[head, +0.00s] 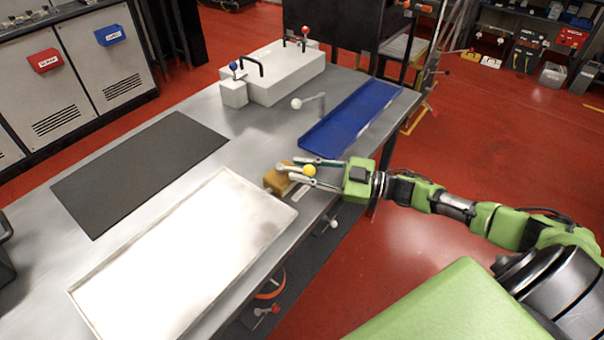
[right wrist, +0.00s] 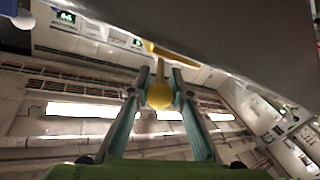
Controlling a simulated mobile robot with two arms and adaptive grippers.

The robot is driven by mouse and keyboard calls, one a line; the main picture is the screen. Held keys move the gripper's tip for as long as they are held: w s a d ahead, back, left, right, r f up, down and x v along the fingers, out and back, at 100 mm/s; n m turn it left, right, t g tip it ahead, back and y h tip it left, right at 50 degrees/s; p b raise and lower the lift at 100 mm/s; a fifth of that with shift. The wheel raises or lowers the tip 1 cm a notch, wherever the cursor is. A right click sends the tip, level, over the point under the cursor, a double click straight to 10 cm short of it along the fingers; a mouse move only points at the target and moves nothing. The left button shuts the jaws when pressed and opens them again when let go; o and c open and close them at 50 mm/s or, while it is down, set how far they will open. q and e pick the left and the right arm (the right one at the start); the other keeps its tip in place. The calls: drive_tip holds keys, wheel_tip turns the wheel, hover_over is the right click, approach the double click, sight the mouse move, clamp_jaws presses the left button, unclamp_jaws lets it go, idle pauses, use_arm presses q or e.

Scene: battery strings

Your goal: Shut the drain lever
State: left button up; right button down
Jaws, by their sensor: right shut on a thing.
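The drain lever has a yellow ball knob (head: 310,171) and sits by a brass-coloured block (head: 276,181) at the table's right edge. In the right wrist view the yellow ball (right wrist: 159,96) is between the fingertips, with its yellow stem running up from it. My right gripper (head: 299,170) reaches in from the right and is shut on the lever's knob end. The lever's joint at the block is partly hidden by the fingers. My left gripper is not in view.
A white-topped tray (head: 185,262) lies in front, left of the block. A blue tray (head: 350,118) and a white-knobbed lever (head: 309,102) are beyond it. A dark mat (head: 140,172) lies left. White boxes (head: 285,75) with handles stand at the back.

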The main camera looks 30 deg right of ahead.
drive_tip(key=c, duration=2.1)
unclamp_jaws()
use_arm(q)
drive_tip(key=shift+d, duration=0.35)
use_arm(e)
drive_tip(key=shift+s+d, duration=0.15)
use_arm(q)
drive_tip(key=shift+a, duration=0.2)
use_arm(e)
drive_tip(key=v, duration=1.1)
drive_tip(key=shift+s+d, duration=0.15)
drive_tip(key=shift+d, duration=0.05)
